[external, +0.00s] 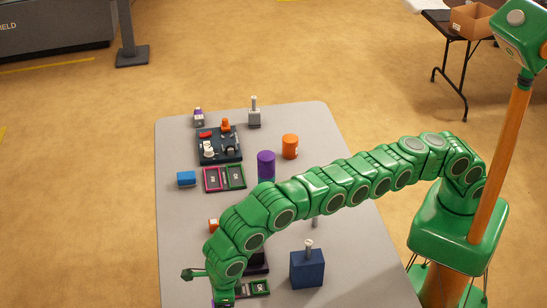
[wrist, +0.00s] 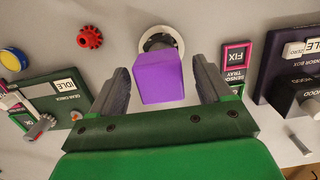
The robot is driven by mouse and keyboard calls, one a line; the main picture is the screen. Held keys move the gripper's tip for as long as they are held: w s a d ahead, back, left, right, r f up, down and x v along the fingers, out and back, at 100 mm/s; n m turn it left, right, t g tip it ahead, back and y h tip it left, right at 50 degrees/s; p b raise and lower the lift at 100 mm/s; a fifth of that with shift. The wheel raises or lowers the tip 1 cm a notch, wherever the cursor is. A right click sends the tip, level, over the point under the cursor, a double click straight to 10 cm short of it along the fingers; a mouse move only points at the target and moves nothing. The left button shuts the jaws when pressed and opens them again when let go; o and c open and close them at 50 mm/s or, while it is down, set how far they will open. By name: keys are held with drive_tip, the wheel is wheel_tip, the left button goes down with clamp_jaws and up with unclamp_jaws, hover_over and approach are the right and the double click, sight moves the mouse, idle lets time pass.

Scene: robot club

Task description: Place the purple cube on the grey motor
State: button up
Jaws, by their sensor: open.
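The purple cube (wrist: 160,78) is between the two fingers of my gripper (wrist: 160,68) in the wrist view. The fingers are open, with a gap visible on each side of the cube. Behind the cube is a dark round part on a pale disc (wrist: 174,39); the cube hides most of it, and I cannot tell whether they touch. The grey motor (external: 254,118), a grey block with an upright shaft, stands at the far edge of the table in the external view. There my gripper is low at the near left, its fingers mostly out of view.
The table (external: 185,245) holds a purple cylinder (external: 266,163), an orange cylinder (external: 290,147), a blue block (external: 186,178), a dark panel (external: 218,157) and a navy block with a shaft (external: 307,268). Labelled trays flank my gripper; a red gear (wrist: 89,37) lies left.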

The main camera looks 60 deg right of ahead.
drive_tip(key=shift+r, duration=0.2)
drive_tip(key=shift+s+d+r, duration=0.15)
drive_tip(key=shift+s+r, duration=0.05)
drive_tip(key=shift+r, duration=1.65)
drive_tip(key=shift+s+d+r, duration=0.1)
drive_tip(key=shift+s+r, duration=0.05)
drive_tip(key=shift+r, duration=1.7)
